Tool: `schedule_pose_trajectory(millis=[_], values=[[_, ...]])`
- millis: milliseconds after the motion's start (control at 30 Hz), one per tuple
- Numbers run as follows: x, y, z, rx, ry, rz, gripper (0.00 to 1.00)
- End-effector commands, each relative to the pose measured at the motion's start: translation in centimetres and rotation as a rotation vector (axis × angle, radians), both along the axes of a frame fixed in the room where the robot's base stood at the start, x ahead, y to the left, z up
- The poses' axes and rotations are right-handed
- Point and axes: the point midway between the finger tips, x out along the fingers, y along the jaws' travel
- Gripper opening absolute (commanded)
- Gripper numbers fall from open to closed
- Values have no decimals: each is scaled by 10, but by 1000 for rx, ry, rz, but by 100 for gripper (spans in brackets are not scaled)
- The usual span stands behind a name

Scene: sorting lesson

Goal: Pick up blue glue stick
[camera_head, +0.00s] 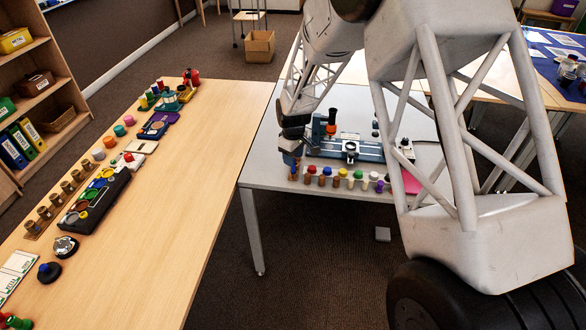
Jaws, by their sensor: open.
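A row of small upright sticks stands along the front of the grey table (258,150), with caps of several colours. My gripper (292,160) hangs at the left end of this row, beside a brown stick (293,174) and left of the blue-capped one. It points down and is open. Its fingertips are dark and small, and whether they touch anything cannot be told.
A pink item (411,183) lies at the right, partly behind my arm. The wooden table (170,220) at left holds several coloured items along its left side; its right side is clear.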

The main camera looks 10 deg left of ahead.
Motion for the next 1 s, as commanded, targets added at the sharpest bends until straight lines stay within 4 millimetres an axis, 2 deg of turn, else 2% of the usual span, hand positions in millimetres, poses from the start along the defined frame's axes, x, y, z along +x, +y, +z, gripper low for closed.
schedule_pose_trajectory(millis=[167, 533, 1000], values=[[0, 0, -10, -1, 3, 0, 46], [1, 0, -47, 0, 1, 0, 46], [1, 0, -52, 0, 0, 0, 46]])
